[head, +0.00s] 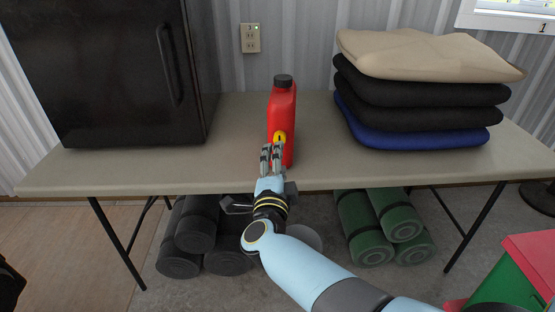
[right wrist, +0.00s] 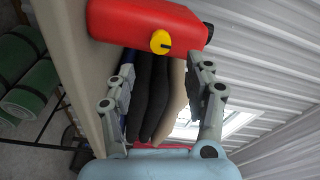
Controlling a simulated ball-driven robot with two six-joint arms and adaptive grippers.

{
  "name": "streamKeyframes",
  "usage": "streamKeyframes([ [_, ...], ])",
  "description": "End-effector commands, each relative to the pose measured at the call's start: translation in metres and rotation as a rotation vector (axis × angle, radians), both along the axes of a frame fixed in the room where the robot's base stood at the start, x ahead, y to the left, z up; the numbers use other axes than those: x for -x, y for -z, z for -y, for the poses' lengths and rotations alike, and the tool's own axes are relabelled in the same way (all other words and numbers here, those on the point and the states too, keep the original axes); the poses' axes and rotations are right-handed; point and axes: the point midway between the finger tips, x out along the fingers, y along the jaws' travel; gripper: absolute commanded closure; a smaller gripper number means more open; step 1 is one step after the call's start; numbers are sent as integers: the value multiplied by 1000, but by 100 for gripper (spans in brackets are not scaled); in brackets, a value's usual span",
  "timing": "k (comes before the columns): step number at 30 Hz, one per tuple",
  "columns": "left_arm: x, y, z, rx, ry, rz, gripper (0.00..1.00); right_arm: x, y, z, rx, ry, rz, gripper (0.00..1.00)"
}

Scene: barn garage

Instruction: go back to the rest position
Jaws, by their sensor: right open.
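My right gripper (head: 272,154) reaches over the front edge of the table in the head view, just in front of a red canister (head: 281,105) with a black cap and a yellow knob. In the right wrist view the gripper (right wrist: 161,85) is open, with its two fingers apart and nothing between them. The red canister (right wrist: 125,22) lies beyond the fingertips there, and its yellow knob faces the camera. The canister stands upright on the table. I cannot tell whether a fingertip touches it. My left gripper is not in view.
The beige table (head: 230,130) also carries a black fridge (head: 100,70) at left and a stack of folded cushions (head: 425,95) at right. Dark rolls (head: 195,235) and green rolls (head: 365,230) lie under it. A red and green box (head: 520,275) stands at lower right.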

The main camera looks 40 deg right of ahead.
Motion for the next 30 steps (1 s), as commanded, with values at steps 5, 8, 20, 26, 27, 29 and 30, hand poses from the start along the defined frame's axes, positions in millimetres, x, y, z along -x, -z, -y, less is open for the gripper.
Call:
streamKeyframes([
  [5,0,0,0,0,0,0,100,0,0,0,0,0,0,47],
  [8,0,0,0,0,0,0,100,0,0,0,0,0,0,47],
  [20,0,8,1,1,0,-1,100,123,166,4,263,-291,-477,47],
  [26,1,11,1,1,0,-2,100,241,284,-15,447,-683,-924,47],
  [27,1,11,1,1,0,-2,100,269,303,-16,476,-759,-1011,47],
  [29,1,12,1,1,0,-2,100,311,329,-17,514,-873,-1139,47],
  [30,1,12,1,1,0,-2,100,339,343,-16,538,-947,-1220,47],
])
